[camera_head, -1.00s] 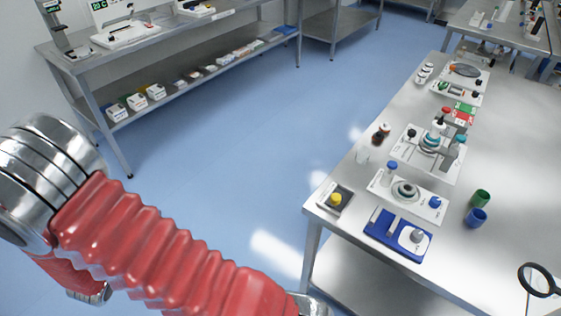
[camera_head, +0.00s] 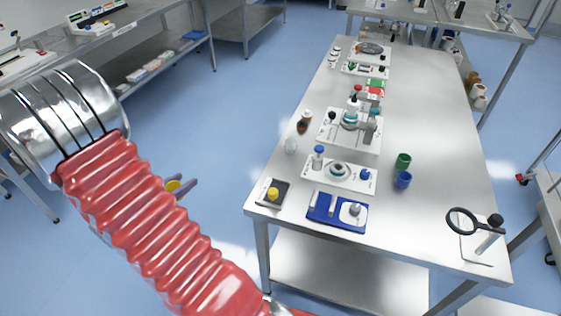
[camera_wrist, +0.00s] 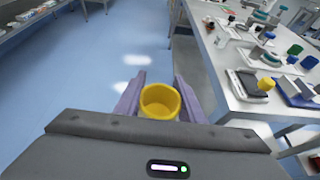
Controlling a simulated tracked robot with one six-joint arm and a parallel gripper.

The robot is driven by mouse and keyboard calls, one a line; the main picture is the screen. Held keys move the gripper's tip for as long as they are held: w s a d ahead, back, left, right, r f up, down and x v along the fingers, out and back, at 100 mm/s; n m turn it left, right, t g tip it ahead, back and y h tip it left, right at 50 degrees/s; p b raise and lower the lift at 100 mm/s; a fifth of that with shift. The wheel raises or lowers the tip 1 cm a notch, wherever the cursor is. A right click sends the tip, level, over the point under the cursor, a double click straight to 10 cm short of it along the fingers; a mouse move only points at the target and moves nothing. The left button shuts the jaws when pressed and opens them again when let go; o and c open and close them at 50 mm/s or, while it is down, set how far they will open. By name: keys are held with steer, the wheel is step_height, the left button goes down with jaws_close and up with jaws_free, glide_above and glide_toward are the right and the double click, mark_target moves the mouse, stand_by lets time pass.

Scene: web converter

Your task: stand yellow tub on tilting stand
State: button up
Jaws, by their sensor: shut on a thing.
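My gripper (camera_wrist: 159,97) has purple fingers closed on the sides of a yellow tub (camera_wrist: 159,103), held upright or nearly so, open end up, in the wrist view. In the head view the yellow tub (camera_head: 173,186) is partly hidden behind my red arm sleeve, and my gripper (camera_head: 184,187) shows just past it. The tub is over the floor, left of the steel table (camera_head: 430,215). I cannot tell for sure which device on the table is the tilting stand.
At the table's near left corner is a small dark-edged device with a yellow knob (camera_head: 272,193). Beside it is a blue-based device (camera_head: 325,214). Green (camera_head: 403,160) and blue (camera_head: 403,180) cups stand to the right, with a ring magnifier (camera_head: 465,222) beyond. The table's right middle is bare.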

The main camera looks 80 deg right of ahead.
steer(key=s+d+r+m+g+y, duration=0.1)
steer(key=s+d+m+g, duration=0.1)
steer(key=s+d, duration=0.45)
steer(key=s+d+r+m+g, duration=0.1)
steer(key=s+d+m+g, duration=0.15)
steer(key=s, duration=0.65)
steer(key=r+m+g+y, duration=0.1)
steer(key=m+g+y, duration=0.1)
steer(key=m+g, duration=0.1)
glide_above(287, 182)
steer(key=shift+s+r, duration=0.1)
steer(key=shift+r, duration=0.05)
steer(key=shift+y, duration=0.3)
steer(key=shift+d+f, duration=0.1)
steer(key=shift+f, duration=3.3)
steer(key=o, duration=1.2)
steer(key=shift+o, duration=1.2)
